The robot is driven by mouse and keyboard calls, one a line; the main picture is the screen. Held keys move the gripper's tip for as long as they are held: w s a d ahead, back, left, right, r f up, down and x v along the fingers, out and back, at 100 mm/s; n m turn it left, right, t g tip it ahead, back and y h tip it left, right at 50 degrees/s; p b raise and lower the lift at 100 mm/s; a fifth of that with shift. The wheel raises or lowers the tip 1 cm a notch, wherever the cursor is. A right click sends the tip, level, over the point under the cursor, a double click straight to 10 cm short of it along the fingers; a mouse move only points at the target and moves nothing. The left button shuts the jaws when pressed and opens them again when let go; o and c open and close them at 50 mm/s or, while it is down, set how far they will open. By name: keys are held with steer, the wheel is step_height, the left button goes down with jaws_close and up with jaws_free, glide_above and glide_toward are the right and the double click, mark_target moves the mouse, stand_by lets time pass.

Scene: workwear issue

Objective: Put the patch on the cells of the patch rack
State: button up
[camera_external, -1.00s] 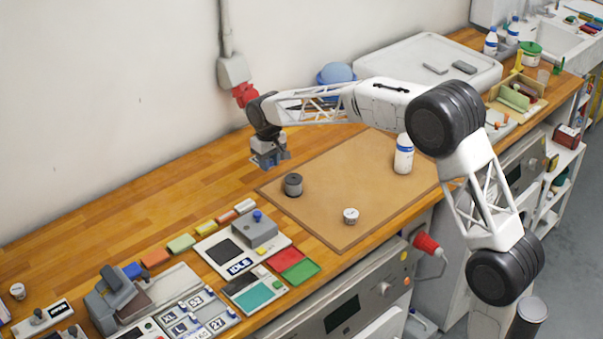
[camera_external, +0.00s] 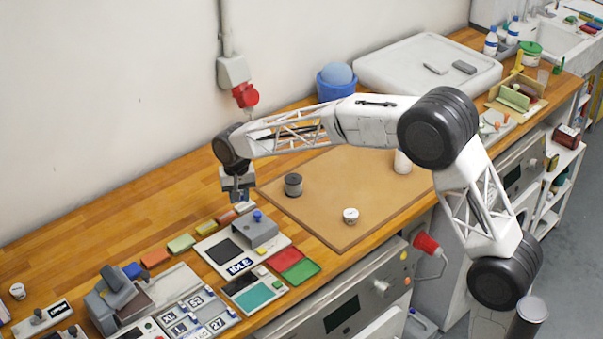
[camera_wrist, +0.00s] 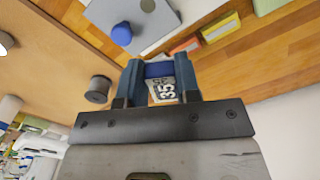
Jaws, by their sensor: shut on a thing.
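My gripper (camera_external: 238,197) is above the wooden bench, near the wall side of the grey press-like device. In the wrist view my gripper (camera_wrist: 160,85) is shut on a patch (camera_wrist: 163,91), a small white piece with dark digits that read about "35". A dark blue strip shows at the patch's far end. The patch rack (camera_external: 206,312) lies at the bottom left of the external view, a grey tray with cells. Several cells hold patches marked XL, L, 27 and what looks like 52. My gripper is well to the right of the rack and higher than it.
A device with a blue knob (camera_external: 257,216) and an IDLE display stands between my gripper and the rack. A red and a green tray (camera_external: 300,271) lie beside it. Coloured blocks (camera_external: 181,243) line its wall side. A dark cylinder (camera_external: 293,184) stands on the brown mat (camera_external: 330,215).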

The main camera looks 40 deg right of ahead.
steer(key=s+a+f+m, duration=0.1)
steer(key=s+a+m, duration=0.25)
steer(key=a, duration=0.35)
steer(key=s+a+f+m, duration=0.2)
steer(key=s+a+m, duration=0.15)
steer(key=a, duration=0.45)
steer(key=m, duration=0.6)
glide_above(204, 315)
step_height(204, 315, down, 2)
steer(key=shift+f, duration=0.2)
steer(key=shift+f, duration=3.2)
steer(key=shift+f, duration=0.35)
steer(key=o, duration=1)
